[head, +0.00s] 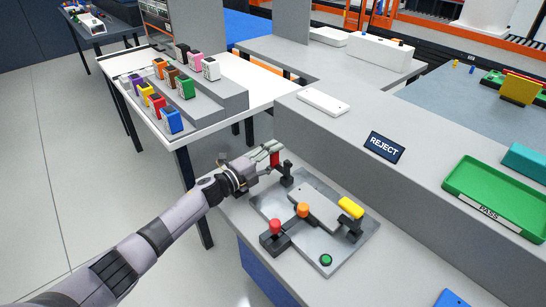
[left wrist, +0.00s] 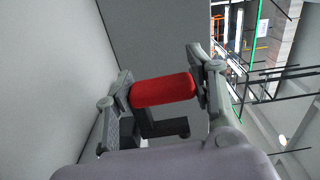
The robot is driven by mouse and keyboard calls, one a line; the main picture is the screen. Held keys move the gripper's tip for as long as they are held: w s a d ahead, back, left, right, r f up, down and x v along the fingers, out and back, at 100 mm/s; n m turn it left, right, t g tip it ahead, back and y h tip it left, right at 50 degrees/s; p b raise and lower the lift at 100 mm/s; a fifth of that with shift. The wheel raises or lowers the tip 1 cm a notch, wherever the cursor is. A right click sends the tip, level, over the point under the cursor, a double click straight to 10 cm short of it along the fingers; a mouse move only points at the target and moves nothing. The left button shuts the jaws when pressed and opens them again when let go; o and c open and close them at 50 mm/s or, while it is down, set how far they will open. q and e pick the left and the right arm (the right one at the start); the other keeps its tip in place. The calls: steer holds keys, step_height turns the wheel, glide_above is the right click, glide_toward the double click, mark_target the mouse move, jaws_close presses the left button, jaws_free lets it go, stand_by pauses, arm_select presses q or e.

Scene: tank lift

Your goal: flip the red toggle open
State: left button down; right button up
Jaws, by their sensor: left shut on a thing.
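The red toggle (head: 275,157) has a red handle that stands roughly upright at the far left corner of a grey fixture plate (head: 328,264). In the left wrist view the red toggle (left wrist: 163,90) is a red cylinder on a dark lever, lying between the two fingers. My left gripper (head: 270,155) is shut on the red handle, and its fingers hide part of it in the head view. My right gripper is not in view.
The plate also bears a red-knobbed lever (head: 275,227), an orange knob (head: 303,210), a yellow handle (head: 351,208) and a green button (head: 326,260). A raised grey ledge (head: 340,136) runs behind, with a REJECT sign (head: 384,146) and a green PASS tray (head: 455,187).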

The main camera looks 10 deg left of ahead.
arm_select(q)
steer(key=c, duration=0.7)
jaws_free()
step_height(320, 180, up, 10)
steer(key=shift+f, duration=0.1)
